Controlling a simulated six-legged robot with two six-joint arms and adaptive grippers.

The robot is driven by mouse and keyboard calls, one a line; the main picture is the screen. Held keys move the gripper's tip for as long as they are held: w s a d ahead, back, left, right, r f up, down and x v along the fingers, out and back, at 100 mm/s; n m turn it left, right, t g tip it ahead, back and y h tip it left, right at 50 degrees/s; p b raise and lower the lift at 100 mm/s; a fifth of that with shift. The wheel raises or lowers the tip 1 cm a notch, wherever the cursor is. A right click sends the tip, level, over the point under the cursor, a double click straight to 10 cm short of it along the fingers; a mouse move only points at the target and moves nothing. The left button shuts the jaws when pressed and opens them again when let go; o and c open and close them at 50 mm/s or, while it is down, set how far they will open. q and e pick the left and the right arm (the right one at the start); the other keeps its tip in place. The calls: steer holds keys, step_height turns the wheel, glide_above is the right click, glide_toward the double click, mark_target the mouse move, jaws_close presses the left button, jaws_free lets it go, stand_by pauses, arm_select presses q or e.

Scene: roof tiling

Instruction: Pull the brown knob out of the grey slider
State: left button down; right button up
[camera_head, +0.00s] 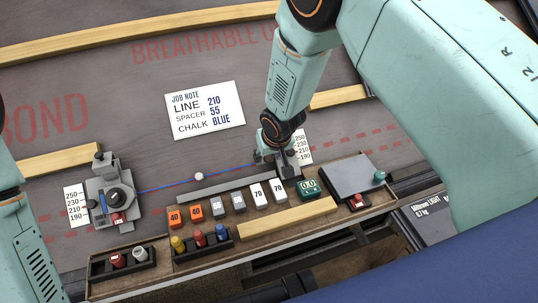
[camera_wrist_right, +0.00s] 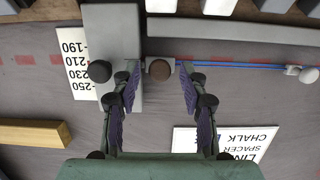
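The brown knob (camera_wrist_right: 159,69) is a small dark round knob at the edge of the grey slider (camera_wrist_right: 112,42) in the right wrist view. My right gripper (camera_wrist_right: 157,76) is open, with one purple-padded finger on each side of the knob and gaps showing between. In the head view my right gripper (camera_head: 279,158) is low over the right-hand slider and hides most of it; the knob cannot be made out there. A blue line runs from the slider side to a white bead (camera_wrist_right: 308,75). My left gripper is out of view; only part of the left arm shows.
A scale card (camera_head: 303,148) lies beside the slider. A wooden tray (camera_head: 140,266) of numbered blocks, coloured pegs and a green display stands close in front. A grey reel device (camera_head: 112,190) sits at left. A job note (camera_head: 205,110) lies behind on clear grey sheet.

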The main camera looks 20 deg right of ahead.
jaws_close()
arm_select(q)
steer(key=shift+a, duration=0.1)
arm_select(e)
steer(key=shift+a, duration=0.1)
stand_by(0.6)
